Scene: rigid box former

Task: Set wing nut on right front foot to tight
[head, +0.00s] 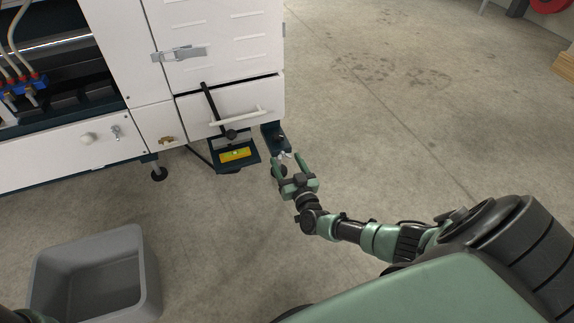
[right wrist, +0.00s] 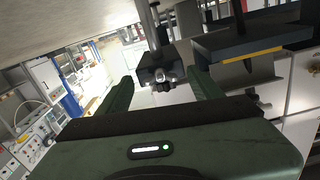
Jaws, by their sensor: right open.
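The wing nut (head: 284,155) is a small light metal piece at the dark foot bracket (head: 270,131) under the machine's right front corner. My right gripper (head: 287,158) is open, its fingers on either side of the nut. In the right wrist view, the nut (right wrist: 162,84) shows between the two green fingers (right wrist: 161,74), with visible gaps on both sides. A threaded-looking rod (right wrist: 152,25) meets the bracket there. I cannot tell the nut's exact turn or how tight it is. My left gripper is not in view.
A drawer with a white handle (head: 240,116) and a black lever (head: 215,108) are above. A grey bin (head: 149,270) stands at lower left.

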